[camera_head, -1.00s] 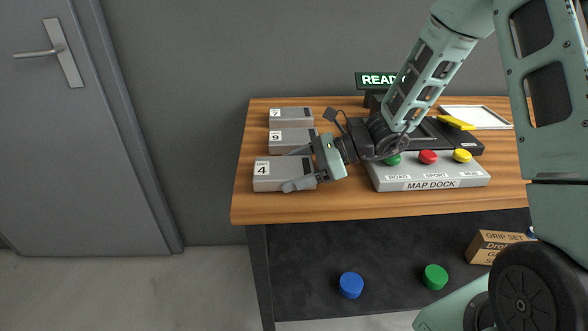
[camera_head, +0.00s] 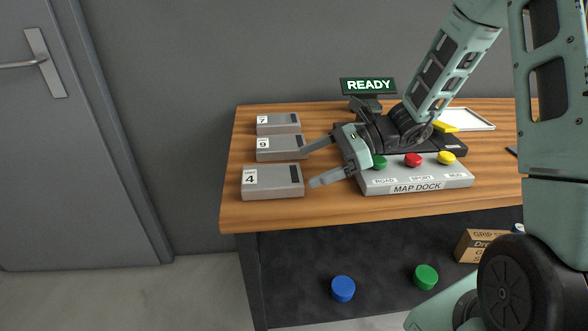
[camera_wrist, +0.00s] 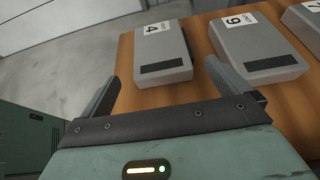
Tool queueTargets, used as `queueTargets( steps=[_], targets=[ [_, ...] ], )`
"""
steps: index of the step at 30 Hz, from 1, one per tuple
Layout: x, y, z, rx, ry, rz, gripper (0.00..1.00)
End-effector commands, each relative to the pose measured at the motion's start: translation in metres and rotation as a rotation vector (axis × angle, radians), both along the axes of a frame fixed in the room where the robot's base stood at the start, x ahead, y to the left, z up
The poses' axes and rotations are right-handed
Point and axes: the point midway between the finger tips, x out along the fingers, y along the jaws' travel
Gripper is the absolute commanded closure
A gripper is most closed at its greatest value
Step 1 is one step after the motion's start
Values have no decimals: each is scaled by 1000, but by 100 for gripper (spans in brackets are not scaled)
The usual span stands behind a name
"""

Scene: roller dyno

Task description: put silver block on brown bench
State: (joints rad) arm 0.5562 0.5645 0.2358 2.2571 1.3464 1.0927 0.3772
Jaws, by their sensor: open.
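Silver-grey blocks lie in a column at the left end of the brown wooden bench (camera_head: 300,213). The block labelled 4 (camera_head: 270,183) is nearest the front, the block labelled 9 (camera_head: 280,148) is behind it, and the block labelled 7 (camera_head: 278,124) is farthest back. All rest flat on the bench top. My gripper (camera_head: 318,162) is open and empty, right of blocks 4 and 9 and apart from block 4. In the wrist view block 4 (camera_wrist: 162,52) lies ahead, between the spread fingers (camera_wrist: 172,85), and block 9 (camera_wrist: 257,45) is beyond the right finger.
A MAP DOCK (camera_head: 420,182) with green, red and yellow buttons stands right of my gripper. A READY sign (camera_head: 368,86) and a white tray (camera_head: 465,119) are behind. Blue (camera_head: 343,288) and green (camera_head: 426,276) pucks and a cardboard box (camera_head: 478,246) sit on the lower shelf.

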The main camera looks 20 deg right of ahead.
Motion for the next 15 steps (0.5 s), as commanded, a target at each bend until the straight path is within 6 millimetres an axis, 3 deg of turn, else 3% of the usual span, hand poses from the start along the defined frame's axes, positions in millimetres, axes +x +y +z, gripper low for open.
queueTargets(
  steps=[3,9,12,15],
  targets=[
    [-5,-18,8,-2,-2,-3,0],
    [-10,-32,14,-1,1,0,0],
    [-12,-32,15,-3,0,5,0],
    [-18,-20,16,-29,-14,58,0]
  ],
)
